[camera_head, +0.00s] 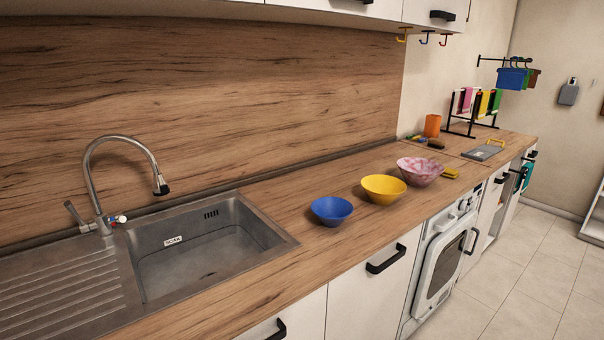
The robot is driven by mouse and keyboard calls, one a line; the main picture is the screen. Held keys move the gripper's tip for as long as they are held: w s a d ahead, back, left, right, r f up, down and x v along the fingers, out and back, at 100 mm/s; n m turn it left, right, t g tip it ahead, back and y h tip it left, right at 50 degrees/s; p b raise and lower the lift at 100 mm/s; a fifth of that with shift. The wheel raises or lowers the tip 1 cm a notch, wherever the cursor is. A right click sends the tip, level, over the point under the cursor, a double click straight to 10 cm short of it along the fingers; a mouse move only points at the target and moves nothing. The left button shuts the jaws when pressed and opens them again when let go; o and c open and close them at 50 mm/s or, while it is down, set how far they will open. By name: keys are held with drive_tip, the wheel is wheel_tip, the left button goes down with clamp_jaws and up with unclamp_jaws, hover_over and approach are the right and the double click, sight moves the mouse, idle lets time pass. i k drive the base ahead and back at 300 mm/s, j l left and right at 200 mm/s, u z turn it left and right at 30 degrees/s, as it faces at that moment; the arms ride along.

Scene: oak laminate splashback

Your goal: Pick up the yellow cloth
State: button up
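A yellow cloth (482,103) appears to hang on a black rack (459,127) at the far end of the counter. It hangs between a pink cloth (466,100) on its left and a green cloth (495,101) on its right. It is small in view and its lower part is hard to make out. My gripper is not in view.
A blue bowl (332,211), a yellow bowl (383,189) and a pink patterned bowl (420,171) stand along the counter (300,195). A small yellow block (450,173) lies beside them. A sink (205,250) is at left. The tiled floor (530,270) at right is clear.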

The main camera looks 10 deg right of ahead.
sight(450, 172)
drive_tip(key=i+l+z, duration=0.1)
drive_tip(key=i, duration=0.4)
drive_tip(key=i+l+z, duration=0.1)
drive_tip(key=i+l, duration=0.15)
drive_tip(key=i, duration=0.2)
